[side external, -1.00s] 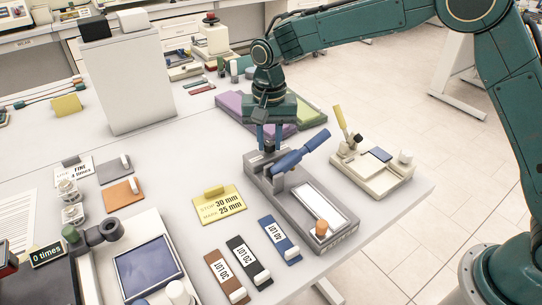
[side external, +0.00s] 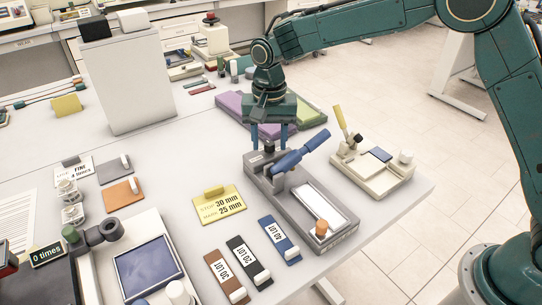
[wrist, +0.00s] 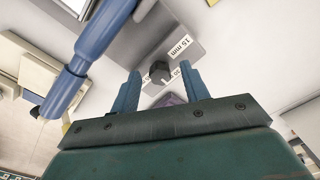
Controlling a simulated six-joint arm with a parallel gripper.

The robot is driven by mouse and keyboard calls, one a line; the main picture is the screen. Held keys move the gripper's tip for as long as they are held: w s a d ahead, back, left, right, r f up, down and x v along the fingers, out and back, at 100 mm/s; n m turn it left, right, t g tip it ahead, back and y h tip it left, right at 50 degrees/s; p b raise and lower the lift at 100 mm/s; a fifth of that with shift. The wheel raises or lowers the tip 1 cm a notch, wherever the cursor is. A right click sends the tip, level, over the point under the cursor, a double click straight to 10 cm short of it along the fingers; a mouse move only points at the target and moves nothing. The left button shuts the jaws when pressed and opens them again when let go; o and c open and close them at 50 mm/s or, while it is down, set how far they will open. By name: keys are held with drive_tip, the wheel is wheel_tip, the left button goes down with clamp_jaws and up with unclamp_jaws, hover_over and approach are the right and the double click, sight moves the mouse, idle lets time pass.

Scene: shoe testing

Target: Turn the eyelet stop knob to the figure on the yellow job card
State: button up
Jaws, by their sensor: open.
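The eyelet stop knob (side external: 269,146) is a small dark knob at the back end of the grey eyelet press (side external: 335,238), which has a blue lever (side external: 300,152). My gripper (side external: 269,141) points down over the knob, open, with one finger on each side. In the wrist view, the dark faceted knob (wrist: 159,72) sits between the open fingertips with gaps on both sides. A white label (wrist: 180,48) beside it reads 15 mm; another label is partly hidden by the knob. The yellow job card (side external: 219,207) reads "STOP 30 mm" and "MARK 25 mm".
The blue lever slants up close to my fingers. A cream device with a yellow lever (side external: 341,118) stands to the right. Purple (side external: 231,104) and green (side external: 312,114) blocks lie behind. Brown, black and blue tags (side external: 279,240) lie in front, left of the press.

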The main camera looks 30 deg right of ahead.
sight(273, 143)
wheel_tip(273, 143, up, 14)
idle(0.7)
drive_tip(key=s+d+r+n+t, duration=0.1)
drive_tip(key=s+d+r+n, duration=0.1)
drive_tip(key=s+d+r, duration=0.35)
drive_tip(key=s+d+r+n+t, duration=0.1)
drive_tip(key=s+d+r+t, duration=0.1)
drive_tip(key=s+d, duration=0.65)
drive_tip(key=s+d+f+n+t, duration=0.1)
drive_tip(key=s+d+f+n, duration=0.1)
drive_tip(key=s, duration=0.7)
drive_tip(key=s+d+f+n+t, duration=0.1)
drive_tip(key=s+d+f, duration=0.1)
drive_tip(key=s+f, duration=0.3)
drive_tip(key=s, duration=0.4)
drive_tip(key=shift+s+n+t, duration=0.15)
drive_tip(key=shift+n+t, duration=0.15)
drive_tip(key=shift+n, duration=0.1)
